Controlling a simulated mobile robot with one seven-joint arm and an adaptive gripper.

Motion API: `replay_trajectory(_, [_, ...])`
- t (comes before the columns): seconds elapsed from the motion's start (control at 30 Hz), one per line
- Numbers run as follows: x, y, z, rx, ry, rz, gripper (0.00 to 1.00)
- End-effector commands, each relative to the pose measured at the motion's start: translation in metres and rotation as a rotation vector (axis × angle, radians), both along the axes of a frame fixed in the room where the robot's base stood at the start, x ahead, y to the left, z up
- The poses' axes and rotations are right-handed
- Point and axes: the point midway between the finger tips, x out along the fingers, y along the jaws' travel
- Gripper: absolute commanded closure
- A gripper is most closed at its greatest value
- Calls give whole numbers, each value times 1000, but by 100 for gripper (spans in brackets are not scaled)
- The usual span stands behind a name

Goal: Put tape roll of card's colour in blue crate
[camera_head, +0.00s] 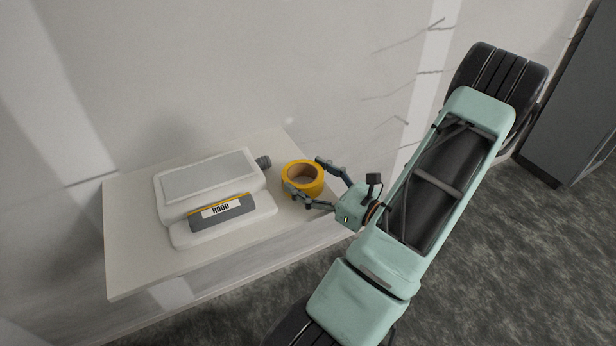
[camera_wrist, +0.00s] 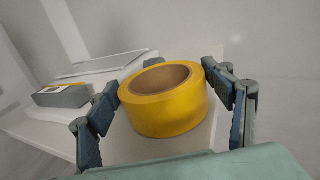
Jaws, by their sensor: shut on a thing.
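A yellow tape roll (camera_head: 302,180) with a brown core is at the right end of the white bench. My gripper (camera_head: 308,182) is shut on it, one finger on each side. In the wrist view the yellow tape roll (camera_wrist: 168,112) fills the middle, between the two fingers of my gripper (camera_wrist: 165,100). I cannot tell whether the roll rests on the bench or is just above it. No card and no blue crate show in either view.
A white device with a grey top and a "HOOD" label (camera_head: 220,211) sits on the white bench (camera_head: 130,270), left of the roll. A dark knob (camera_head: 263,162) sticks out towards the roll. A wall is behind the bench. A grey cabinet (camera_head: 570,110) stands far right.

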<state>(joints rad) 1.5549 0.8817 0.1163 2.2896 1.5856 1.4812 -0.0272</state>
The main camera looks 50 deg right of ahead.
Motion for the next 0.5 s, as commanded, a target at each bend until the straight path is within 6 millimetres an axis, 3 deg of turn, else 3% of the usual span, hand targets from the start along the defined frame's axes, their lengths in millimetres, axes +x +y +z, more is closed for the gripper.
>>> replay_trajectory(0.27, [0, 0, -4, -1, -1, 0, 53])
replay_trajectory(0.3, [0, 0, -4, -1, 0, 0, 24])
replay_trajectory(0.43, [0, 0, -3, -1, 0, 0, 9])
replay_trajectory(0.5, [0, 0, -3, -1, 0, 0, 8])
